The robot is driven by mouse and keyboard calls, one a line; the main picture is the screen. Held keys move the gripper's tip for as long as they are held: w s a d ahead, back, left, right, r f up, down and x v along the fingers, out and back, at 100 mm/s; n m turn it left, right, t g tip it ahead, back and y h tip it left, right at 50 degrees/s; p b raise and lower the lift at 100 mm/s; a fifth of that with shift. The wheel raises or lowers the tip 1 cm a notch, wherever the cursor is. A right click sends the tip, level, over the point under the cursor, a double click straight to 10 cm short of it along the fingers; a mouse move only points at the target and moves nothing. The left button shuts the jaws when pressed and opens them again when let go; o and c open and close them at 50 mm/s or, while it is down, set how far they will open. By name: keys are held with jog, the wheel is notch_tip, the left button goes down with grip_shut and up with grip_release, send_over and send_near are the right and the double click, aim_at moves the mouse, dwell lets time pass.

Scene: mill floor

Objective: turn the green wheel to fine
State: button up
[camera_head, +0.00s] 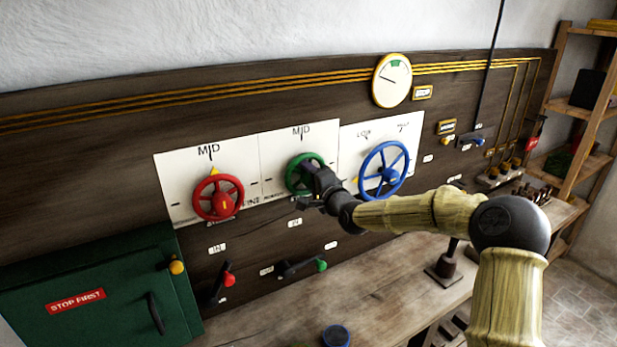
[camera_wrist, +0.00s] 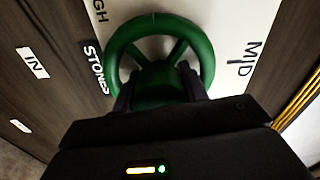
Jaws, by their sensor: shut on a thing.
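The green wheel (camera_head: 297,180) is mounted on a white panel with MID marked above it, between the red and blue wheels. In the wrist view the green wheel (camera_wrist: 192,38) fills the middle, with its rim and spokes showing above my gripper. My gripper (camera_head: 312,180) is at the wheel's right side in the head view. In the wrist view my gripper's fingers (camera_wrist: 158,92) are on either side of the green hub part and shut on it. The wheel's pointer and the word for its fine mark are hidden or cannot be made out.
A red wheel (camera_head: 218,197) is to the left and a blue wheel (camera_head: 384,171) close to the right. Below are a red-knobbed lever (camera_head: 228,280) and a green-knobbed lever (camera_head: 320,265). A green cabinet (camera_head: 110,300) stands lower left. A wooden bench (camera_head: 270,312) runs beneath.

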jog(key=o, duration=1)
jog(key=b+v, duration=0.3)
jog(key=v, duration=1.4)
jog(key=shift+s+d+b, duration=0.15)
jog(key=shift+b, duration=0.15)
jog(key=shift+f, duration=0.1)
jog(key=s+d+f+n+g+h, duration=0.1)
jog(key=s+f+n+g+h, duration=0.2)
jog(key=f, duration=0.5)
jog(key=s+d+f+n+g+h, duration=0.1)
jog(key=s+f+n+g+h, duration=0.15)
jog(key=f, duration=0.45)
jog(key=s+d+f+n+g+h, duration=0.2)
jog(key=s+d+g, duration=0.1)
jog(key=s, duration=0.6)
jog(key=s+d+f+n+g+h, duration=0.2)
jog(key=s+d+g, duration=0.2)
jog(key=s, duration=0.5)
jog(key=shift+s+d+h, duration=0.35)
jog(key=shift+d, duration=0.85)
